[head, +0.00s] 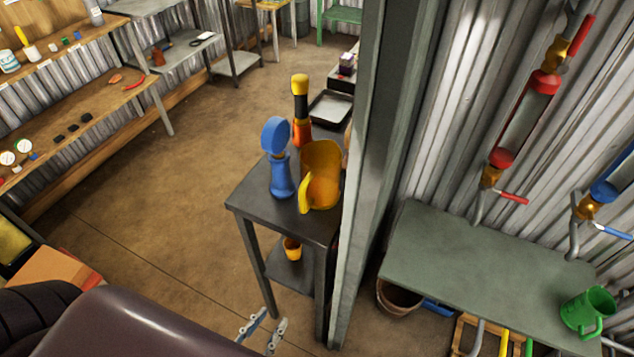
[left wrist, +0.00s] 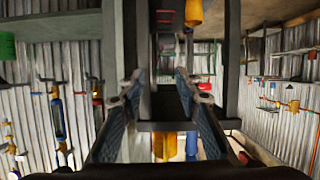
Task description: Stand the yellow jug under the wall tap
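The yellow jug (head: 322,188) stands on a small dark table (head: 262,205) beside a grey post, its handle toward the front left. Two wall taps show at right, one with a red lever (head: 513,197) and one with a blue lever (head: 612,231), above a grey-green shelf (head: 470,262). My left gripper (head: 262,332) is low at the bottom, in front of the table and apart from the jug. In the left wrist view, which looks upside down, its fingers (left wrist: 160,82) are spread and empty, with yellow (left wrist: 165,147) beyond them, probably the jug. My right gripper is out of view.
A blue round-headed object (head: 280,160) and an orange-yellow bottle-like object (head: 301,112) stand near the jug. A green jug (head: 589,312) stands on the shelf's right end. The post (head: 372,150) separates table and shelf. A small orange cup (head: 291,249) sits on the lower tier.

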